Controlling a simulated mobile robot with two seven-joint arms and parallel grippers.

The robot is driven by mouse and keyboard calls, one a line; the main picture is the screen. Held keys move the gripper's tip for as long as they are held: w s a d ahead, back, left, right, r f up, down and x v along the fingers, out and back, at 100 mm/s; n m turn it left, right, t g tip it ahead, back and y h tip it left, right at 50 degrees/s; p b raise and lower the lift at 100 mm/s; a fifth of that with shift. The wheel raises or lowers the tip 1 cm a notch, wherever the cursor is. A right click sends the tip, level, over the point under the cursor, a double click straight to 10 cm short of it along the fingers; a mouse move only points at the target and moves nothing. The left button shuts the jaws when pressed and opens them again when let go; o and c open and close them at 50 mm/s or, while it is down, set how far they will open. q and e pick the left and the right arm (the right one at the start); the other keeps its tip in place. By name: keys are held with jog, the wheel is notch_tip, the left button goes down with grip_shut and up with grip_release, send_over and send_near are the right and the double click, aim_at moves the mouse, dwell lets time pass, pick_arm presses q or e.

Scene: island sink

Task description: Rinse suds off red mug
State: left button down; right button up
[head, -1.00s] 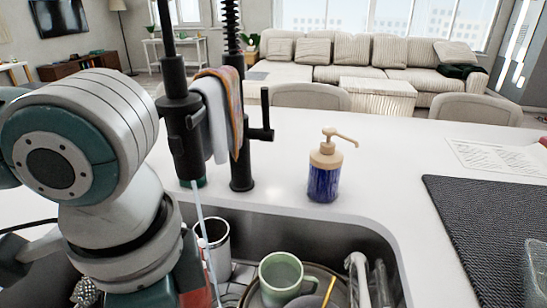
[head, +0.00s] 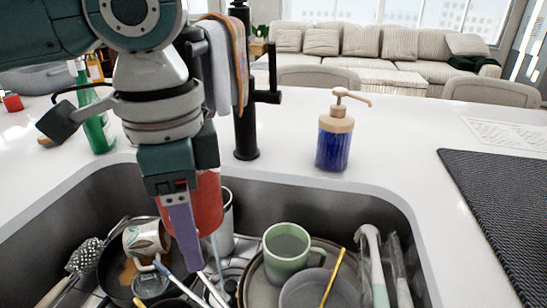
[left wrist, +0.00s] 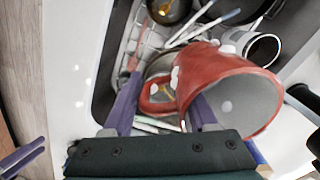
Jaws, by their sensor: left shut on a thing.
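The red mug (head: 207,205) hangs over the sink in the head view, partly hidden behind my left gripper (head: 183,235), which is shut on it. In the left wrist view the mug (left wrist: 215,80) is tilted with its mouth to the right. White suds spots dot its outside, and a pale spot shows inside. My left gripper's fingers (left wrist: 165,108) show at its handle side. A thin pale stream of water shows below the mug. The black faucet (head: 245,110) stands behind; its spout is hidden by my arm. Two purple fingers (left wrist: 22,156) at the lower left appear to be my right gripper.
The sink (head: 345,205) holds a green mug (head: 287,250), a white patterned mug (head: 146,240), a pan, bowls and utensils. A blue soap dispenser (head: 334,140) stands behind the rim. A green bottle (head: 97,125) stands left. A dark mat (head: 500,200) lies right.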

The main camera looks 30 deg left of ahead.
aim_at(198, 209)
pick_arm(q)
jog(key=w, duration=0.1)
jog(key=w+a+b, duration=0.1)
jog(key=w, duration=0.1)
jog(key=shift+w+a+f+b, duration=0.15)
jog(key=shift+a+f+b, duration=0.15)
jog(key=shift+a+b, duration=0.05)
pick_arm(e)
notch_tip(198, 209, down, 3)
jog(key=shift+r, duration=0.2)
pick_arm(q)
jog(key=shift+w+a+f, duration=0.15)
jog(key=shift+w+a, duration=0.2)
jog(key=shift+w, duration=0.25)
jog(key=shift+w+a+f, duration=0.15)
jog(key=shift+w+a, duration=0.15)
jog(key=shift+w, duration=0.3)
pick_arm(e)
jog(key=shift+r, duration=0.1)
pick_arm(q)
jog(key=shift+w+d+p, duration=0.25)
jog(key=shift+d+p, duration=0.15)
jog(key=shift+d, duration=0.1)
pick_arm(e)
jog(key=shift+r, duration=0.4)
